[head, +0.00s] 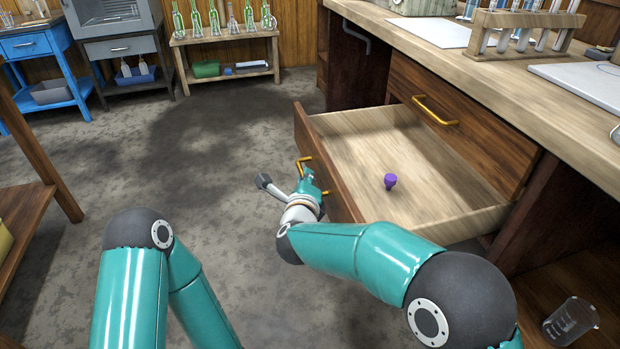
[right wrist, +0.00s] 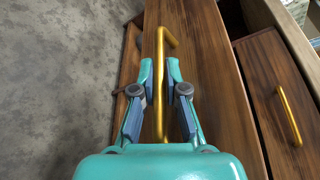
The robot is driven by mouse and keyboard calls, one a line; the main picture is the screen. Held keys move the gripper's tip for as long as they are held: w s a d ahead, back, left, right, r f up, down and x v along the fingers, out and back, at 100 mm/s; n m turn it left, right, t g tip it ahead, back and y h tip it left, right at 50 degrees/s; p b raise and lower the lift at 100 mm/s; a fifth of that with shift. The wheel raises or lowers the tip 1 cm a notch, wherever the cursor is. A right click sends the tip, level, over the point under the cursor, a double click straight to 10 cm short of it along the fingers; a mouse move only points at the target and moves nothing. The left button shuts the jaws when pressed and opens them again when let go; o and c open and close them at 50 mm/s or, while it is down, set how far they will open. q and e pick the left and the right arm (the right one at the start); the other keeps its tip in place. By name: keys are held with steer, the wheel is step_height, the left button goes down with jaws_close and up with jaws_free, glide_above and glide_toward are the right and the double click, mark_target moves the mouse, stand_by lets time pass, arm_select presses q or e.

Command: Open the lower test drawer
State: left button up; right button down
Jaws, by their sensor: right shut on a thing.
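The lower test drawer (head: 345,190) is pulled well out of the wooden bench, and its pale inside shows in the head view. A small purple stopper (head: 390,181) is in it. My right gripper (head: 307,177) is at the drawer's front, shut on its brass handle (head: 302,162). In the right wrist view the handle (right wrist: 160,110) runs between the two fingers of the gripper (right wrist: 160,75), and the wooden drawer front (right wrist: 205,90) lies behind. Of my left arm only links show in the head view; its gripper is out of frame.
The upper drawer (head: 450,125) above is shut, with its own brass handle (head: 435,111). A test tube rack (head: 525,30) stands on the benchtop. A glass beaker (head: 570,321) is at the lower right. The grey floor (head: 200,140) left of the drawer is clear.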

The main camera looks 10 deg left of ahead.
steer(key=shift+a+f, duration=0.1)
steer(key=shift+f, duration=0.15)
steer(key=c, duration=1.5)
jaws_free()
steer(key=shift+r, duration=0.1)
steer(key=shift+s, duration=0.1)
steer(key=v, duration=0.7)
steer(key=shift+s, duration=0.1)
